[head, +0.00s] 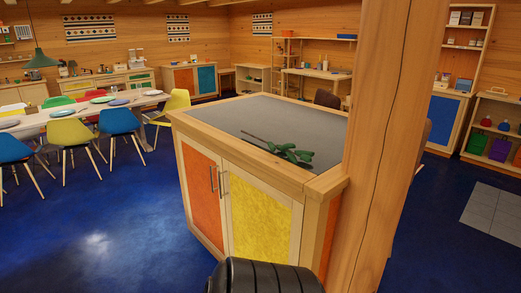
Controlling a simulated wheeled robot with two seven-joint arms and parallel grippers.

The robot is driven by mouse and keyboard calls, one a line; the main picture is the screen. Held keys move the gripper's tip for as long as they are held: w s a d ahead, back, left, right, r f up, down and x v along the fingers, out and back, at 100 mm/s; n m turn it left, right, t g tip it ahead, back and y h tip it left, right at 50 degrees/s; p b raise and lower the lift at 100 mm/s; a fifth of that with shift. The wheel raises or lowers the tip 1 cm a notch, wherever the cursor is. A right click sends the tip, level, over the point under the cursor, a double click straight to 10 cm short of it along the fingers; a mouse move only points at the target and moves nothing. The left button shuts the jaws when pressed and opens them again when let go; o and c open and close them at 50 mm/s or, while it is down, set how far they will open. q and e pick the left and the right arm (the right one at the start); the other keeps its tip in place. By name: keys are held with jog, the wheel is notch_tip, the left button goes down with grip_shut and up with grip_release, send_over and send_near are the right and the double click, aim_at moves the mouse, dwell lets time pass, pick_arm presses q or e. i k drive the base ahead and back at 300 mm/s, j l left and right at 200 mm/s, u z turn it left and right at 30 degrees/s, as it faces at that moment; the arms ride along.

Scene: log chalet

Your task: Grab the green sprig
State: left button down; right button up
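The green sprig (293,153) lies on the grey top of a wooden cabinet (280,118). Its leaves are near the front right edge of that top, close to the wooden post. Its thin brown stem points to the back left. Nothing holds it. Neither of my grippers is in view, so I cannot see how they stand relative to the sprig.
A thick wooden post (385,150) rises at the cabinet's right corner and hides part of the room. The cabinet has orange (203,190) and yellow (260,217) doors with handles. A dining table (60,116) with coloured chairs stands left. Blue floor (90,235) is open at front left.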

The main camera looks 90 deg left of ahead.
aim_at(305, 155)
jog(key=u, duration=2.6)
jog(key=i+l, duration=0.25)
jog(key=l, duration=0.15)
jog(key=i+l, duration=0.3)
jog(key=l, duration=0.1)
